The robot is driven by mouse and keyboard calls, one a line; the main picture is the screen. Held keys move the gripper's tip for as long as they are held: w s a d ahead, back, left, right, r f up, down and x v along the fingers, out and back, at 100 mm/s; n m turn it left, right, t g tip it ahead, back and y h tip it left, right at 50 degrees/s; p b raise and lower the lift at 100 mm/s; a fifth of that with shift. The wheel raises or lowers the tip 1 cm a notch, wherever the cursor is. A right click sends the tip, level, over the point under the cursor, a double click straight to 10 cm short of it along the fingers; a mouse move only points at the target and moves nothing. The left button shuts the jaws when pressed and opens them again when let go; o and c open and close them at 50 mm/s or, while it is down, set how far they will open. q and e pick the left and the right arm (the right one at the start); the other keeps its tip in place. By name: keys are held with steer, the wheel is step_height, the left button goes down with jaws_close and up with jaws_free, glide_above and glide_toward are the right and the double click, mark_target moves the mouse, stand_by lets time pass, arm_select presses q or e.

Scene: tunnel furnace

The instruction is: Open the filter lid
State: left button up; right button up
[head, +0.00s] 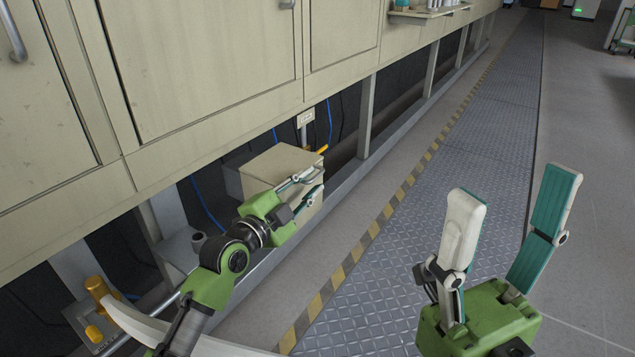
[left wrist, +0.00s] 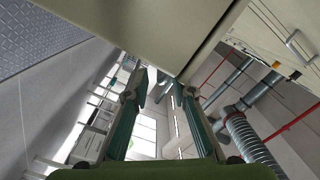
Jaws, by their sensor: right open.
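A beige filter box (head: 265,172) with a flat lid (head: 281,162) on top stands under the large cabinet in the head view. The lid looks closed. My left gripper (head: 314,184) is at the box's near right side, its two fingers apart and close to the box edge. In the left wrist view the fingers of my left gripper (left wrist: 160,88) are spread with a gap between the tips, and a beige panel corner (left wrist: 175,45) shows just beyond them. I cannot tell whether a finger touches it. My right gripper (head: 512,195) is open and empty over the walkway.
The long beige cabinet (head: 215,60) overhangs the box. Grey posts (head: 366,115) and a low rail (head: 395,130) run along its underside. The metal walkway (head: 440,210) is clear.

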arm_select(q)
steer(key=shift+b+x, duration=0.45)
steer(key=shift+x, duration=1.5)
jaws_close()
